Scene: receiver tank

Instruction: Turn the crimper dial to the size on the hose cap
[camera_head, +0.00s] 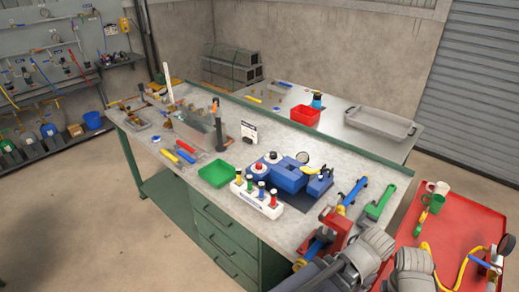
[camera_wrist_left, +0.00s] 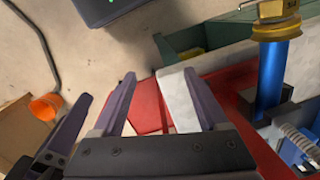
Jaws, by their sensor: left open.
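A blue crimper (camera_head: 290,178) sits on the bench to the left of a red vise (camera_head: 338,224). Its dial and any size marks are too small to read in the head view. A blue hose with yellow end fittings (camera_head: 354,193) stands tilted by the vise. In the left wrist view a blue hose (camera_wrist_left: 271,75) has a gold cap (camera_wrist_left: 276,28) at the upper right; its marking is cut off and unreadable. My left gripper (camera_wrist_left: 160,76) is open and empty, left of that hose and apart from it. My right gripper cannot be made out clearly.
The bench (camera_head: 232,142) also holds a green tray (camera_head: 216,173), a white block with coloured plugs (camera_head: 257,203) and a green tool (camera_head: 378,200). A red cart (camera_head: 462,215) with mugs stands at the right. Bare bench top lies behind the crimper.

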